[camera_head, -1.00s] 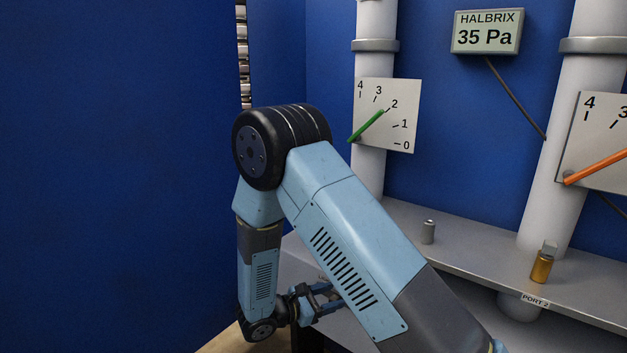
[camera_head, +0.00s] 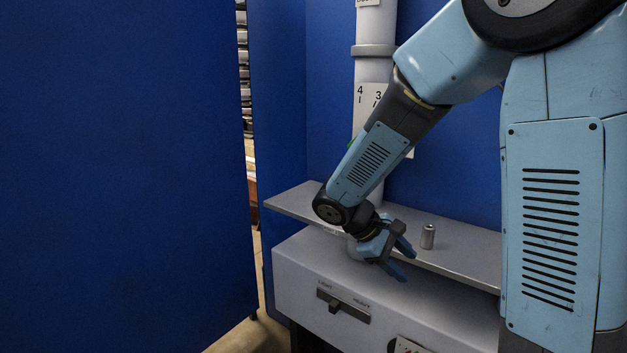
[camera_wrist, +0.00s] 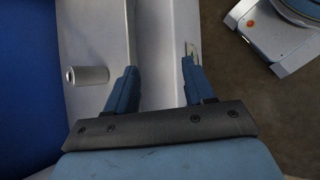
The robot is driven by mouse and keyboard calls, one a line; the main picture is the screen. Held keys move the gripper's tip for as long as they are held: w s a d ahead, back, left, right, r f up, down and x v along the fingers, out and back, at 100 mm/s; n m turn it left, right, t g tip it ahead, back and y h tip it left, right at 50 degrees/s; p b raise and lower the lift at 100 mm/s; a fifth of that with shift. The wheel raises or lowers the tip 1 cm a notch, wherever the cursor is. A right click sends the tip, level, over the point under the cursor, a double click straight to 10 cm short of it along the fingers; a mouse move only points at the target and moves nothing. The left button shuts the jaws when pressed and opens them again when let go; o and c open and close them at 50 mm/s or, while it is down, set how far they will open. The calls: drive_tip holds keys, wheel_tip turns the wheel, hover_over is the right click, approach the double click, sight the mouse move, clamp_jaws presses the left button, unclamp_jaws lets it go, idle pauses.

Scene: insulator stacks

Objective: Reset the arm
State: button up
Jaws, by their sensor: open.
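My gripper (camera_head: 404,258) is open and empty in the head view, over the front edge of the grey shelf. My arm bends down to it from the upper right. In the wrist view my gripper (camera_wrist: 158,75) has its two blue fingers spread wide apart, with nothing between them but the pale bench surfaces below. A small grey metal cylinder (camera_head: 428,237) stands on the shelf just right of the fingers, apart from them. In the wrist view the cylinder (camera_wrist: 86,75) is left of the left finger.
The grey shelf (camera_head: 462,262) runs in front of a blue wall with a white pipe (camera_head: 374,68). A gauge plate (camera_head: 366,97) is partly hidden by my arm. Below is a cabinet with a slider (camera_head: 343,306). A blue panel (camera_head: 125,170) fills the left.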

drive_tip(key=s+d+r+m+t+y, duration=0.2)
drive_tip(key=s+r+m+t+y, duration=0.1)
drive_tip(key=s+r, duration=0.4)
drive_tip(key=s+d+r+m+t+y, duration=0.2)
drive_tip(key=s+r+m+y, duration=0.3)
drive_tip(key=s+r+m, duration=0.1)
drive_tip(key=shift+s+d+r+m+t+y, duration=0.2)
drive_tip(key=shift+s+r+m+t+y, duration=0.2)
drive_tip(key=shift+s+r, duration=0.6)
drive_tip(key=shift+s+f, duration=0.2)
drive_tip(key=shift+f, duration=0.05)
